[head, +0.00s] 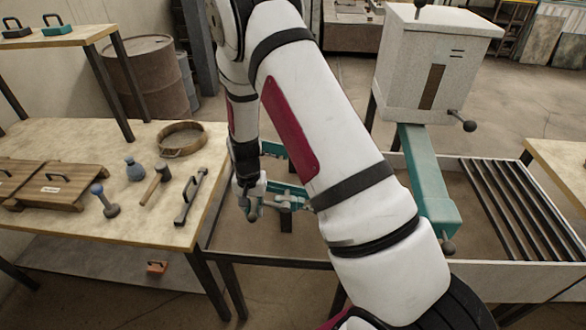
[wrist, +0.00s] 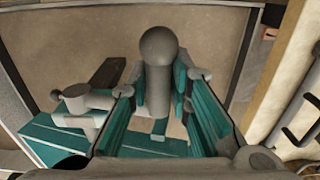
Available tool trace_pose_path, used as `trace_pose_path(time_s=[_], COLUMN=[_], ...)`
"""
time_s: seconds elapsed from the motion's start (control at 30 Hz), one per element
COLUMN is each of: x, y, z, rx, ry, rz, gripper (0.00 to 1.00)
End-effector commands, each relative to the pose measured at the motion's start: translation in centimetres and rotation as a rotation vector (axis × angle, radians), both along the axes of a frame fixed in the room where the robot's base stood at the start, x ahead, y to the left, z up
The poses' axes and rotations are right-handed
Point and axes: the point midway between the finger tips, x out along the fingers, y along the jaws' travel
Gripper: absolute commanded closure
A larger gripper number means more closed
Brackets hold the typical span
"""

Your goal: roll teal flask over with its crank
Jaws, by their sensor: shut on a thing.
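The teal flask (head: 287,192) sits low near the middle of the head view, partly hidden behind my arm. In the wrist view part of the teal flask (wrist: 45,138) shows at the lower left, with a grey cylindrical fitting beside it. The crank's grey round knob (wrist: 158,45) and stem stand between my fingers. My gripper (wrist: 158,85) is shut on the crank, with one finger on each side of the stem. In the head view my gripper (head: 255,205) is at the flask's left side. The grip there is too small to read.
The left table (head: 130,232) holds a mallet (head: 156,184), a blue flask-shaped bottle (head: 135,169), a sieve ring (head: 181,139) and a black handled tool (head: 190,197). A grey furnace-like box (head: 432,65) and teal trough (head: 425,175) stand right of my arm. A slatted grate (head: 520,210) lies farther right.

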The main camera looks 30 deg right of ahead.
Motion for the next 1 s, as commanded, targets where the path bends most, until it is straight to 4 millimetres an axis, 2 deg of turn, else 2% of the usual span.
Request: trace_pose_path(time_s=[0.03, 0.27, 0.53, 1.0], x=[-0.5, -0.7, -1.4, -2.4], y=[-0.2, -0.3, -1.0, -2.2], z=[0.4, 0.9, 2.7, 4.4], rx=[-0.001, -0.001, -0.001, 0.000], ry=[0.008, 0.013, 0.017, 0.020], rz=[0.001, 0.002, 0.002, 0.001], gripper=[1.00, 1.00, 1.00, 1.00])
